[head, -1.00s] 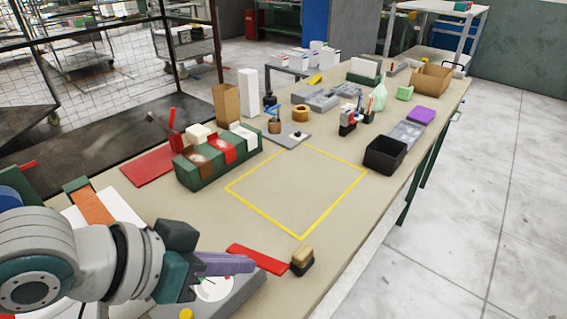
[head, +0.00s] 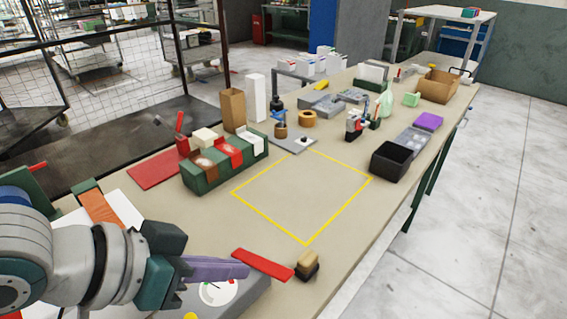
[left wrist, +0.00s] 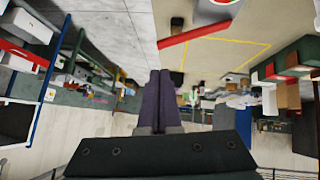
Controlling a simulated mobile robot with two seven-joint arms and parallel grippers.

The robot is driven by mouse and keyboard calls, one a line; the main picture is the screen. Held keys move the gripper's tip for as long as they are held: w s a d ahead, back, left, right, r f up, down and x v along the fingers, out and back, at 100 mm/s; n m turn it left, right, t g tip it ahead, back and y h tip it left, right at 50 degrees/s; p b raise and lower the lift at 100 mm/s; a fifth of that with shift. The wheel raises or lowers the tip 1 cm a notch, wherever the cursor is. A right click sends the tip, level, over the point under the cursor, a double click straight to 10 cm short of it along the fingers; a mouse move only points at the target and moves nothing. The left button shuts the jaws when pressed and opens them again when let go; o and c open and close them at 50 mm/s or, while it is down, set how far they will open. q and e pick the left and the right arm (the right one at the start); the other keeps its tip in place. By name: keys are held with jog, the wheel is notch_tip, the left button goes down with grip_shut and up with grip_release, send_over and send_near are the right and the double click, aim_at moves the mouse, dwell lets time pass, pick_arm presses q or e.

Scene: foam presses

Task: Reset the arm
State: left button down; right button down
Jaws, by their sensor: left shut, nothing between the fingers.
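My left gripper (head: 215,270) comes in from the lower left in the head view. Its purple fingers are closed together with nothing between them, above a grey scale with a round dial (head: 217,293). In the left wrist view the closed fingers (left wrist: 160,98) point away from the camera, with floor and table behind them. The fingertips are near the left end of a red bar (head: 263,264) on the table. My right gripper does not show.
A yellow square outline (head: 305,243) marks a clear patch of table. A green box of packets (head: 215,180), a black bin (head: 390,162) and a wooden-topped brush or block (head: 308,262) stand around it. Tools and boxes fill the far end.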

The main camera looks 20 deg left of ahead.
pick_arm(q)
jog(key=s+a+r+n+g+y, duration=0.1)
jog(key=s+r+g+y, duration=0.3)
jog(key=s, duration=0.8)
notch_tip(320, 180, up, 27)
jog(key=s+p, duration=0.1)
jog(key=p, duration=2.5)
jog(key=shift+a+f+y, duration=0.2)
jog(key=shift+a+y, duration=0.1)
jog(key=shift+a, duration=0.15)
jog(key=shift+s, duration=0.1)
